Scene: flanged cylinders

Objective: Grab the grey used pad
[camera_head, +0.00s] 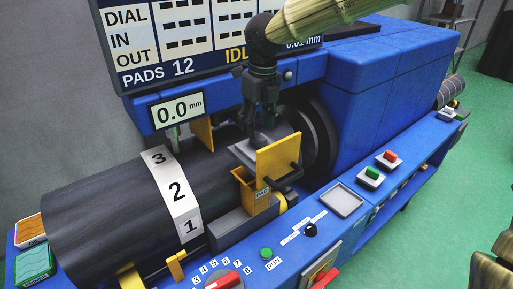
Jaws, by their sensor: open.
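A flat grey piece (241,152), which looks like the used pad, sits between two yellow plates beside the large dark cylinder (120,205). The front yellow plate (278,156) hides part of it. My gripper (258,132) points down from above, its fingers close over the grey piece at the cylinder's right end. The jaws are open. I cannot tell whether the fingers touch the grey piece or straddle it.
A yellow box labelled PAD (243,187) stands just in front. An orange pack (30,231) and a green pack (34,264) lie at the far left. An empty grey tray (342,201) and several buttons line the blue front ledge. The display panel (180,45) stands close behind.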

